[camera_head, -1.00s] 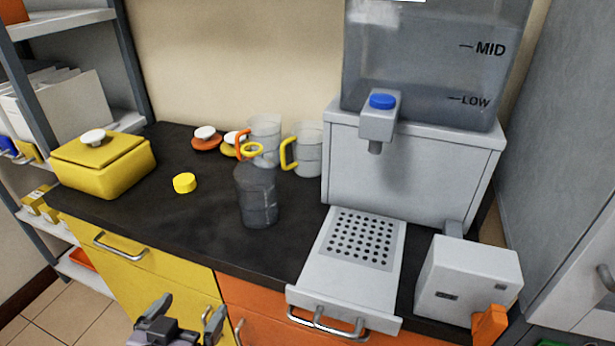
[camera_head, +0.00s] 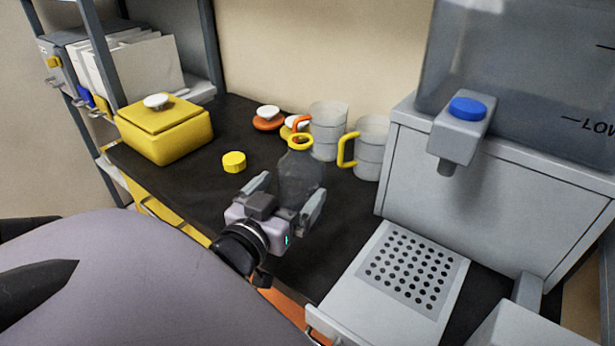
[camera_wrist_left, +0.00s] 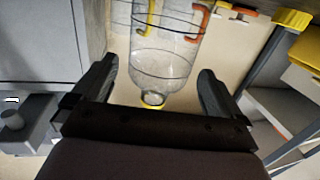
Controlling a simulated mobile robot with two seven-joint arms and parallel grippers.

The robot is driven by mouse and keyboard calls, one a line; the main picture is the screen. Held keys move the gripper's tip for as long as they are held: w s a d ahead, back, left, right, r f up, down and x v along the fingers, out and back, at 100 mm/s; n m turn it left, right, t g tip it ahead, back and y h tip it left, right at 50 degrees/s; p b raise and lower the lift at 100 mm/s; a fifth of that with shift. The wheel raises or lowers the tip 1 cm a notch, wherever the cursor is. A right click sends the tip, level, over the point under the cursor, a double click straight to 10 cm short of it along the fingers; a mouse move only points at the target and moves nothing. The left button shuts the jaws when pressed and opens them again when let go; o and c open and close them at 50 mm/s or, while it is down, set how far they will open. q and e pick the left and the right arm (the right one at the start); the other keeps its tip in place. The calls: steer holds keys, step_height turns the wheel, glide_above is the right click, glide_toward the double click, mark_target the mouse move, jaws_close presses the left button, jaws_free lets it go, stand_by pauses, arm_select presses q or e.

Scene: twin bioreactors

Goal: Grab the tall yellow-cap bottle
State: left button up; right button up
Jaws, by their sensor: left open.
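The tall clear bottle (camera_head: 300,175) stands upright on the dark counter, with a yellow ring at its neck. My left gripper (camera_head: 290,188) is open in front of it and partly hides its lower body. In the left wrist view the bottle (camera_wrist_left: 165,55) appears neck-down between the spread fingers of the gripper (camera_wrist_left: 157,72), with a visible gap on each side. A separate yellow cap (camera_head: 234,162) lies on the counter to the left. My right gripper is out of view.
A measuring cup with an orange handle (camera_head: 328,130) and one with a yellow handle (camera_head: 371,148) stand behind the bottle. A grey dispenser (camera_head: 480,190) with a perforated tray is at right. A yellow box (camera_head: 168,135) is at left.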

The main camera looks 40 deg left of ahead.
arm_select(q)
steer(key=x, duration=0.1)
steer(key=p+x, duration=0.1)
steer(key=x, duration=0.3)
steer(key=shift+a+r, duration=0.1)
steer(key=shift+r, duration=0.2)
steer(key=shift+w+a+f, duration=0.1)
steer(key=shift+w, duration=0.2)
steer(key=c, duration=1)
steer(key=shift+c, duration=0.2)
